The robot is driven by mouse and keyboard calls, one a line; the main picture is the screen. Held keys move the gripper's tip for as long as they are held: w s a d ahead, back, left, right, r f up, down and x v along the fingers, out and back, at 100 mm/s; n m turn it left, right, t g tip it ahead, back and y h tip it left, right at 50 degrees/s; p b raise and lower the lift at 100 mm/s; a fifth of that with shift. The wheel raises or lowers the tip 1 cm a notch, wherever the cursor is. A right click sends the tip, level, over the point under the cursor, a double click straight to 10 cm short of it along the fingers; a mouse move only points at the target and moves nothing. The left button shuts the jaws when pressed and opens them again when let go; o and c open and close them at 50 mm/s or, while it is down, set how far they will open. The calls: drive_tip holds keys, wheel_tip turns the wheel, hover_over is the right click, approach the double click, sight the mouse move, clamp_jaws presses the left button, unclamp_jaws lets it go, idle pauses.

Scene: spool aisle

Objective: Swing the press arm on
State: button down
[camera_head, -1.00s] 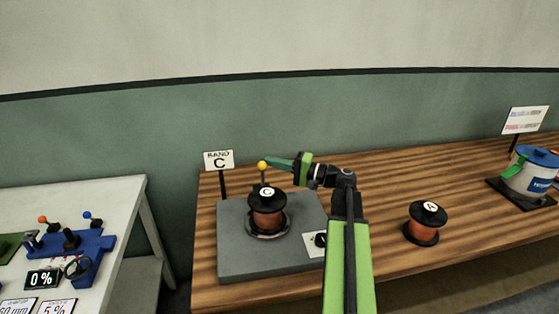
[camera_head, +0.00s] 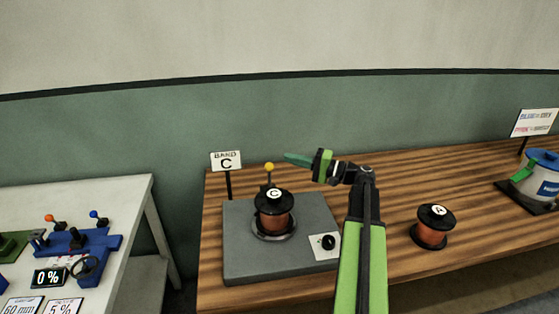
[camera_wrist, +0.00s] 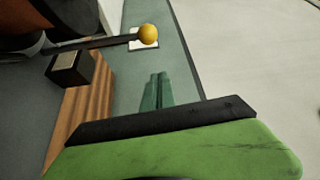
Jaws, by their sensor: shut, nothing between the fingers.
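The press arm, a dark lever with a yellow ball knob (camera_head: 269,167), stands behind a copper-wound spool marked C (camera_head: 274,222) on a grey press base (camera_head: 240,262). In the wrist view the dark lever (camera_wrist: 105,42) runs across the upper left to its yellow knob (camera_wrist: 148,34). My gripper (camera_head: 288,157) is shut and empty, with its green fingers to the right of the knob and slightly higher in the picture. In the wrist view the shut fingers (camera_wrist: 156,92) show below the knob, apart from it.
A dial plate (camera_head: 324,244) is at the base's right. Spool A (camera_head: 432,232) and a white pot with a blue lid (camera_head: 541,178) stand further right. A white table (camera_head: 120,195) with blue fixtures is at left.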

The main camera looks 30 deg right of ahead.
drive_tip(key=shift+v, duration=2.7)
drive_tip(key=shift+w+d+f, duration=0.1)
drive_tip(key=shift+f, duration=0.05)
